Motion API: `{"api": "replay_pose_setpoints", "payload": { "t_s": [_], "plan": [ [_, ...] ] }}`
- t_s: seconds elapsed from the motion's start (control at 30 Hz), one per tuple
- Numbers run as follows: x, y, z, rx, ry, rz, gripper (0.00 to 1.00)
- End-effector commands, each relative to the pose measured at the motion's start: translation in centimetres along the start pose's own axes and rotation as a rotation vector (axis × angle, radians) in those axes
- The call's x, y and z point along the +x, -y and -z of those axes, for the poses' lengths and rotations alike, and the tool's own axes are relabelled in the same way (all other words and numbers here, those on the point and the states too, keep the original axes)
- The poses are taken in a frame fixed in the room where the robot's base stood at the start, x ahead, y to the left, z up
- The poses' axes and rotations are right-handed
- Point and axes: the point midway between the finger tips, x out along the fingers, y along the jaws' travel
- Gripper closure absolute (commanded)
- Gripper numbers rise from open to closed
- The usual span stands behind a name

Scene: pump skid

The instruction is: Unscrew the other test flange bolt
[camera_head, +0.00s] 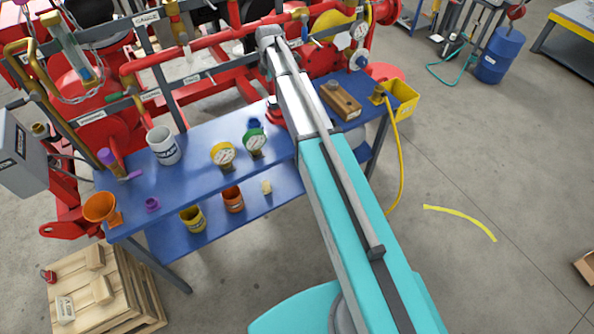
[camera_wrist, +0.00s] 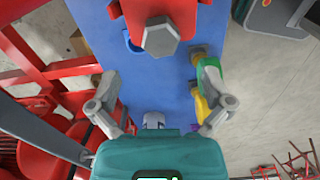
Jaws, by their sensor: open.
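A grey hex bolt head (camera_wrist: 160,38) stands up from a red flange (camera_wrist: 190,12) at the top of the wrist view. My gripper (camera_wrist: 160,82) is open and empty, its two fingers wide apart. In the picture the bolt head lies above the gap between the fingertips, and neither finger touches it. A smaller grey piece (camera_wrist: 153,119) shows between the fingers, low against the blue bench; I cannot tell what it is. In the head view my arm hides most of the red piece (camera_head: 274,113) on the bench, and my gripper cannot be made out there.
Floor at right is mostly clear.

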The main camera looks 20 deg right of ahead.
Motion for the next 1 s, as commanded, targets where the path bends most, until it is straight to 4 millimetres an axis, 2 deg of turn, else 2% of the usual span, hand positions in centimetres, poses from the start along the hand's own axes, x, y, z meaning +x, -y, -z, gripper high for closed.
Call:
{"api": "replay_pose_setpoints", "payload": {
  "t_s": [0.03, 0.6, 0.9, 1.0],
  "plan": [
    [-0.9, 0.0, 0.0, 0.0, 0.0, 0.0, 0.0],
    [-5.2, 0.0, 0.0, 0.0, 0.0, 0.0, 0.0],
    [-6.5, 0.1, 0.0, 0.002, 0.0, 0.0, 0.0],
    [-5.4, 1.1, 0.2, 0.047, 0.0, 0.0, 0.0]
  ]
}}
